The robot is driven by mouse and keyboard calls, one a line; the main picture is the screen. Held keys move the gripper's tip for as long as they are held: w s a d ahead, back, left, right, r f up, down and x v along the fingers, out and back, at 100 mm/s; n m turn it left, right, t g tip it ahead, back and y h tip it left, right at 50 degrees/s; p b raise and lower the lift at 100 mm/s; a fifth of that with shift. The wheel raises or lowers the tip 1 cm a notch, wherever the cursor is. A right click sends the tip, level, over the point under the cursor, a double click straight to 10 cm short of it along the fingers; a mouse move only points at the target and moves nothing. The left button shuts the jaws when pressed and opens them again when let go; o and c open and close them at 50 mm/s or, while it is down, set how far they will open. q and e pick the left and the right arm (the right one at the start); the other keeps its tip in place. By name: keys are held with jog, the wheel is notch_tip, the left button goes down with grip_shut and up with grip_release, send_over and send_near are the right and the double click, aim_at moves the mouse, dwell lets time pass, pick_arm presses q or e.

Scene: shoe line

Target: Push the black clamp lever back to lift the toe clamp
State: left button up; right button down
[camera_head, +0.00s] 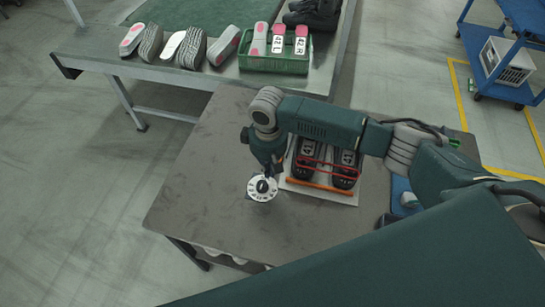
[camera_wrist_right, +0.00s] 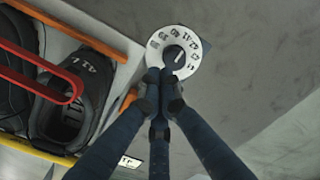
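The fixture is a pale plate (camera_head: 322,194) holding two black shoes (camera_head: 345,170). A red bar frame (camera_head: 328,163) crosses over the shoes, and an orange bar (camera_head: 318,186) runs along the near edge. In the right wrist view, the red bar (camera_wrist_right: 45,80) and a shoe (camera_wrist_right: 85,85) are at the left. I cannot make out a black clamp lever or tell which part is the toe clamp. My right gripper (camera_head: 266,173) is over a white numbered dial (camera_head: 262,194), beside the fixture. Its fingertips (camera_wrist_right: 160,74) are together and hold nothing visible. My left gripper is out of view.
The dial (camera_wrist_right: 186,66) has a dark centre knob. The grey table (camera_head: 200,195) is clear left of it. My right arm covers part of the table's back. A bench (camera_head: 110,55) behind holds soles and a green crate (camera_head: 262,64). A blue cart (camera_head: 510,92) stands far right.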

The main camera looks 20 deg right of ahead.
jog(key=shift+w+d+b, duration=0.3)
jog(key=shift+w+d, duration=0.25)
jog(key=shift+w, duration=0.2)
jog(key=shift+w+d+b, duration=0.3)
jog(key=shift+w+d, duration=0.2)
jog(key=shift+w, duration=0.25)
jog(key=shift+w+d+f+b, duration=0.1)
jog(key=shift+w+d+b, duration=0.25)
jog(key=shift+w+d, duration=0.55)
jog(key=shift+w+d+b, duration=0.35)
jog(key=shift+w+b, duration=0.1)
jog(key=shift+w, duration=0.25)
jog(key=shift+w+d+b, duration=0.4)
jog(key=shift+w+b, duration=0.1)
jog(key=shift+w, duration=0.25)
jog(key=shift+w+d+b, duration=0.35)
jog(key=shift+w+b, duration=0.1)
jog(key=shift+w, duration=0.25)
jog(key=shift+s+a+p, duration=0.1)
jog(key=shift+s+p, duration=0.05)
jog(key=shift+p, duration=0.3)
jog(key=shift+s+a+p, duration=0.3)
jog(key=shift+s+p, duration=0.2)
jog(key=shift+p, duration=0.3)
jog(key=shift+r, duration=0.2)
